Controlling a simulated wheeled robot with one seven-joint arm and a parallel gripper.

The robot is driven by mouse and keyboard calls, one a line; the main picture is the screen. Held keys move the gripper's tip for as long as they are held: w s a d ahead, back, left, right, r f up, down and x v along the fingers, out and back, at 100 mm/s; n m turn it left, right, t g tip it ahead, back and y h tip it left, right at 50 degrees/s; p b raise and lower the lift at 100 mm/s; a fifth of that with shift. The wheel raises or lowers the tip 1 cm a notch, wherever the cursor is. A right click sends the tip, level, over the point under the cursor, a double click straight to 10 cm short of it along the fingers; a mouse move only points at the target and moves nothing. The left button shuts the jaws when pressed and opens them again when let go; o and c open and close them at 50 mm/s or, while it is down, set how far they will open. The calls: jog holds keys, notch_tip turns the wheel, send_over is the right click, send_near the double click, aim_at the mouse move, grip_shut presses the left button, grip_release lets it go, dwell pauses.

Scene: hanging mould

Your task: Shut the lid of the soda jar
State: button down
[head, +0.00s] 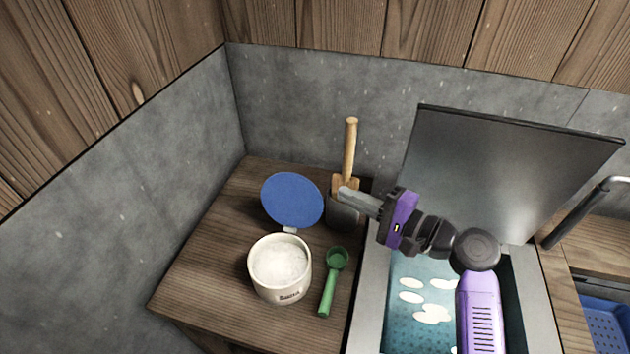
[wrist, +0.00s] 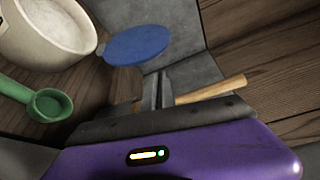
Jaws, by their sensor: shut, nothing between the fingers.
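The soda jar (head: 283,284) is a cream pot full of white powder, standing on the wooden counter. Its blue round lid (head: 292,200) stands open, tilted up at the jar's back on a small hinge. In the wrist view the jar (wrist: 50,32) is at the upper left and the lid (wrist: 138,45) at the top middle. My gripper (head: 343,193) is shut and empty, to the right of the lid and apart from it, in front of the wooden-handled tool. In the wrist view my gripper's fingers (wrist: 152,90) point toward the lid's right side.
A green scoop (head: 331,284) lies right of the jar. A wooden-handled tool (head: 350,150) leans near the back wall. A basin (head: 402,325) with a raised grey cover (head: 500,165) stands at the right. The counter left of the jar is clear.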

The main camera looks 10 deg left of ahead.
aim_at(294, 198)
jog(key=p+x, duration=0.1)
jog(key=x, duration=0.9)
jog(key=shift+f, duration=0.15)
jog(key=shift+s, duration=0.2)
